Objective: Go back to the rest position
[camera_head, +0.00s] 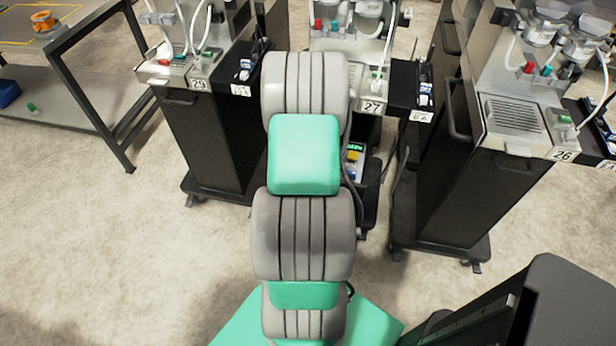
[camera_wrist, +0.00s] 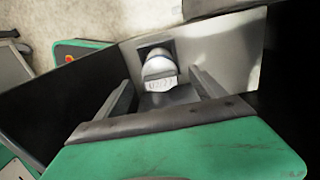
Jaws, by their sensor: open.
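My gripper (camera_wrist: 160,77) shows in the wrist view with its two fingers spread apart. Nothing is held between them. Beyond the fingers, a white rounded object (camera_wrist: 159,68) sits at a dark square opening in a pale panel (camera_wrist: 215,55). Whether the fingers are level with it or short of it I cannot tell. In the head view my arm stretches forward from the bottom centre toward the middle dispenser (camera_head: 372,88), numbered 27. The arm's own links hide my gripper there.
Dispenser 29 (camera_head: 185,85) stands to the left and dispenser 26 (camera_head: 515,115) to the right, both on dark wheeled cabinets. A metal table (camera_head: 70,105) is at far left. A dark box-shaped thing (camera_head: 560,300) fills the lower right. Pale floor (camera_head: 120,240) lies open at lower left.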

